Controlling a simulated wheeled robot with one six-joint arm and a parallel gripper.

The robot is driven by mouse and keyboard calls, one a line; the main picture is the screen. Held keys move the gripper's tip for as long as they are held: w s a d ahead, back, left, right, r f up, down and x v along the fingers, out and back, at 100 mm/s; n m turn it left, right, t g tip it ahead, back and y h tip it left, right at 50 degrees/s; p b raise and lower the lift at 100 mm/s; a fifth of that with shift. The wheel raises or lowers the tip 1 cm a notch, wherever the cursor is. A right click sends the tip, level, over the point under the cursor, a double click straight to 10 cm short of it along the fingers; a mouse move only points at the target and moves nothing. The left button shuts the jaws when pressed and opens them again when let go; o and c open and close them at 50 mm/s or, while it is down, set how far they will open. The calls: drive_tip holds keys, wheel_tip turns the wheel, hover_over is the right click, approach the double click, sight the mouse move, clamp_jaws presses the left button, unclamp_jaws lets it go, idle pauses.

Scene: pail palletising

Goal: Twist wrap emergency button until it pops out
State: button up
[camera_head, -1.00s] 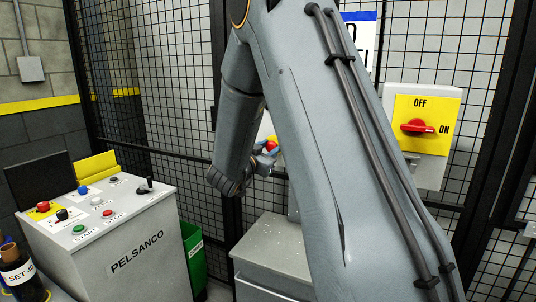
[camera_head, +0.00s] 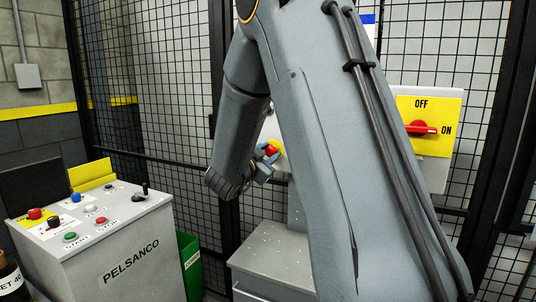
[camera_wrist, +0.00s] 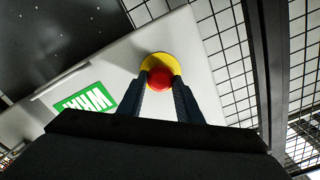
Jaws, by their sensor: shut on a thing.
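The wrap emergency button (camera_wrist: 159,77) is a red knob on a round yellow base (camera_wrist: 161,60), on a light grey panel. In the wrist view, the two dark fingers of my gripper (camera_wrist: 159,86) reach it, one on each side. My gripper is shut on the knob. In the head view, my gripper (camera_head: 267,157) is at the red button (camera_head: 271,149), partly behind my arm. My arm hides much of the panel. I cannot tell from the frames whether the button is in or out.
A grey PELSANCO console (camera_head: 140,240) with several buttons and a joystick stands at the left. A green bin (camera_head: 190,262) is beside it. A red rotary switch on a yellow plate (camera_head: 440,108) points to ON at the right. Black mesh fencing runs behind. A green label (camera_wrist: 86,103) is on the panel.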

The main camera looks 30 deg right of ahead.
drive_tip(key=o, duration=1)
drive_tip(key=shift+d, duration=0.1)
drive_tip(key=shift+s+a, duration=0.25)
drive_tip(key=shift+a, duration=0.2)
drive_tip(key=b+v, duration=0.1)
drive_tip(key=v, duration=0.6)
drive_tip(key=shift+s+b, duration=0.1)
drive_tip(key=shift+b, duration=0.25)
